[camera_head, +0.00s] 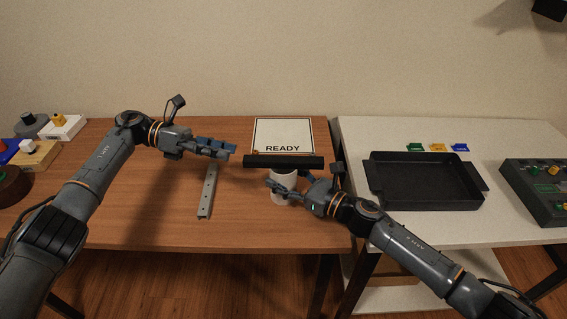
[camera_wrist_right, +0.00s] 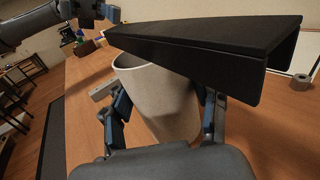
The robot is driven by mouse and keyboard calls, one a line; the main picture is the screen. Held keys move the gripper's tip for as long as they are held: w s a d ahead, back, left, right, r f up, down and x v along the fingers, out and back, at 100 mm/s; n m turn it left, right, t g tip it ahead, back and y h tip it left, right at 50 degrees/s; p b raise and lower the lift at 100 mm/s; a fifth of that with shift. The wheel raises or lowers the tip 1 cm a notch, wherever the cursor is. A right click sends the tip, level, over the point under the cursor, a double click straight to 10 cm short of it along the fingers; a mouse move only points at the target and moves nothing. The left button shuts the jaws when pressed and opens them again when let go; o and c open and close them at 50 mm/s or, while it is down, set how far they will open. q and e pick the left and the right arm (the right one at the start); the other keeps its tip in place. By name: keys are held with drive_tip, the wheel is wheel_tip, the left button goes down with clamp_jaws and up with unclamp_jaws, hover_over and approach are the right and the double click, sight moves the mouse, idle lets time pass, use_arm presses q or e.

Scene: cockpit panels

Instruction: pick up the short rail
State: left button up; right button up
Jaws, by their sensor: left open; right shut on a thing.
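A narrow pale grey rail (camera_head: 208,191) with small holes lies on the wooden table in the head view. Its end also shows in the right wrist view (camera_wrist_right: 101,90), beyond the cup. My left gripper (camera_head: 229,152) is open above the rail's far end, with its fingers pointing right and nothing between them. My right gripper (camera_head: 272,188) is shut on a white cup (camera_wrist_right: 160,98), with a finger on either side of it. A black channel-shaped bar (camera_head: 283,161) is just behind and above the cup; what supports it is unclear.
A READY sign (camera_head: 283,133) is at the table's back. A black tray (camera_head: 425,182), several small coloured pieces and a switch box (camera_head: 540,185) are on the white table at right. Button boxes (camera_head: 62,127) stand at far left. The front left of the wooden table is clear.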

sight(299, 159)
use_arm(q)
drive_tip(key=d+r+n+y, duration=0.1)
drive_tip(key=d+n+y, duration=0.1)
drive_tip(key=n, duration=0.4)
drive_tip(key=d+r+n+y, duration=0.2)
drive_tip(key=d+n+y, duration=0.1)
drive_tip(key=n, duration=0.3)
drive_tip(key=d+r+n+y, duration=0.1)
drive_tip(key=d+n+y, duration=0.1)
drive_tip(key=n, duration=0.5)
drive_tip(key=shift+s+d+r+g+y, duration=0.2)
drive_tip(key=shift+s+r+g+y, duration=0.1)
drive_tip(key=shift+y, duration=0.1)
drive_tip(key=d+r+n+t+y, duration=0.3)
drive_tip(key=d+r+n, duration=0.2)
drive_tip(key=n, duration=0.8)
drive_tip(key=x, duration=1.2)
drive_tip(key=shift+w+f, duration=0.15)
drive_tip(key=shift+w, duration=0.1)
clamp_jaws()
